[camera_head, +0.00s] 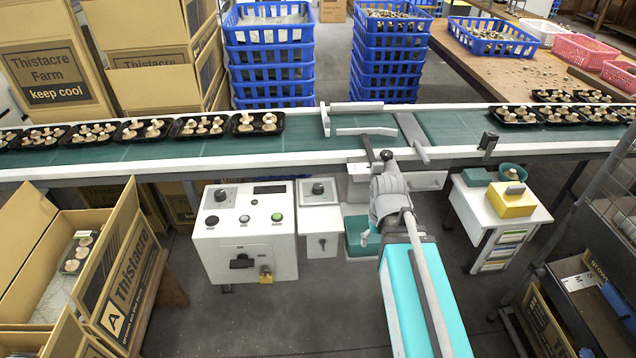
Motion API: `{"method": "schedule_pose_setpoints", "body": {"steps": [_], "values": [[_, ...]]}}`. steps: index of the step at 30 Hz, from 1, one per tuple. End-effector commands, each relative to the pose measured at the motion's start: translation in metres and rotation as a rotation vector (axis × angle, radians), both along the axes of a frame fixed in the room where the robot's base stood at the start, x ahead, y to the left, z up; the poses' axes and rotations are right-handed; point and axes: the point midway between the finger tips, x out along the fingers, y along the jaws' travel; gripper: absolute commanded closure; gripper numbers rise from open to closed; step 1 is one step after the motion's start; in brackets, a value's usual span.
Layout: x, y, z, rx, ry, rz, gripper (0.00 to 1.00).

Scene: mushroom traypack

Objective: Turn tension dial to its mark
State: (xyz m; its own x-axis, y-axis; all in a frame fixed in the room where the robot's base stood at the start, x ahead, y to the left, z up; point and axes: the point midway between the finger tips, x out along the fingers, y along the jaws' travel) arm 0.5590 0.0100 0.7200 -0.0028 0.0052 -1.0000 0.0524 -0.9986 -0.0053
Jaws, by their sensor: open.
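A dark round dial (318,188) sits on top of a small white box, right of the larger control cabinet. Another dark knob (220,195) is on the sloped top of the white control cabinet (245,235). I cannot tell from labels which is the tension dial, and the marks are too small to read. My gripper (377,153) is open and appears empty, at the front edge of the conveyor, to the right of and apart from both dials. My wrist hides part of what lies behind it.
The green conveyor (300,143) runs across, carrying black mushroom trays (201,126) at left and right. Cardboard cartons (123,270) stand front left. A white stand (500,212) with a yellow box (512,199) is at right. Blue crates (269,60) are stacked behind the belt.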

Motion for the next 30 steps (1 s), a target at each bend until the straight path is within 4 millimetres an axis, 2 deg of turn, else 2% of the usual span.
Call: {"method": "schedule_pose_setpoints", "body": {"steps": [1, 8, 18, 24, 30], "values": [[0.014, 0.005, 0.013, 0.002, 0.001, 0.022, 0.16], [0.069, 0.035, 0.054, 0.015, 0.005, 0.152, 0.16], [0.142, 0.087, 0.108, 0.033, 0.011, 0.349, 0.16], [0.181, 0.121, 0.137, 0.045, 0.014, 0.457, 0.16], [0.205, 0.145, 0.155, 0.053, 0.016, 0.533, 0.16]]}}
